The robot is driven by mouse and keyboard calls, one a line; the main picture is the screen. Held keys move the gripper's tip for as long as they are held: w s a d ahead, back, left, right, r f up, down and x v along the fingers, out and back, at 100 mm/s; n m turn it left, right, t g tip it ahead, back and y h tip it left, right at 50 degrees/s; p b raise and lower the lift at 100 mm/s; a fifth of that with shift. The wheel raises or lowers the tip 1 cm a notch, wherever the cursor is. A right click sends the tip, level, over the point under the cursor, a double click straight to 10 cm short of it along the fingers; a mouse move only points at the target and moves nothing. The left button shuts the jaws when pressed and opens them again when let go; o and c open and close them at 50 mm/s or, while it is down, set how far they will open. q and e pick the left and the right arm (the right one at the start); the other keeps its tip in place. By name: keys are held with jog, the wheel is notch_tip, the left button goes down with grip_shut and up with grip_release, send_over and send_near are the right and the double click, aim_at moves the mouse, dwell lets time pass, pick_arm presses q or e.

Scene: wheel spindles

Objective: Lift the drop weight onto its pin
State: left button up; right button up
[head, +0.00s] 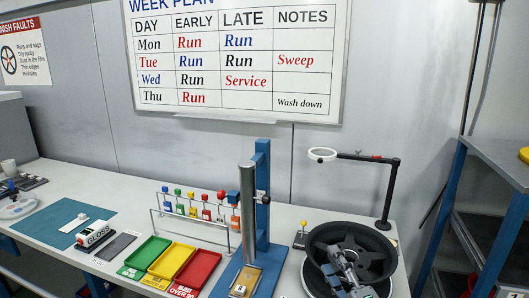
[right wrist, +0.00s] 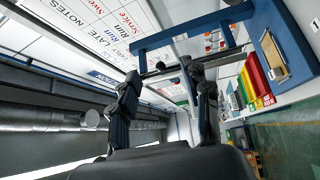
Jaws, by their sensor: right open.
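The drop tester stands on the bench as a grey upright tube (head: 248,215) on a blue post (head: 263,165), with a blue base plate. A small dark knob (head: 262,198) sticks out at the tube's right side; I cannot tell whether it is the weight's handle or the pin. The drop weight itself cannot be made out. My right gripper (head: 350,272) is over the black wheel, right of the tester and apart from it. In the right wrist view its two fingers (right wrist: 165,90) are spread and empty, with the blue tester frame (right wrist: 200,28) beyond them. My left gripper is out of view.
The black wheel (head: 322,236) lies at the bench's right, below a magnifier lamp (head: 323,155). A rack of coloured-knob tools (head: 192,212) stands left of the tester. Green, yellow and red trays (head: 205,270) sit in front. A blue shelf (head: 470,200) bounds the right side.

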jog(key=s+d+f+m+g+h, duration=0.4)
jog(key=s+f+m+h, duration=0.15)
jog(key=f+m, duration=0.35)
jog(key=s+d+f+m+g, duration=0.1)
jog(key=s+f+m+g, duration=0.5)
jog(key=s, duration=0.7)
jog(key=s+f+m+g, duration=0.45)
jog(key=s+f, duration=0.45)
jog(key=s, duration=0.4)
notch_tip(320, 180, down, 29)
jog(key=s+n+g+b, duration=0.1)
jog(key=s+g+b, duration=0.1)
jog(key=s+d+f+g+b, duration=0.1)
jog(key=s+d+f+b, duration=0.1)
jog(key=s+f, duration=1.4)
jog(key=shift+d+f, duration=0.25)
jog(key=shift+d, duration=0.3)
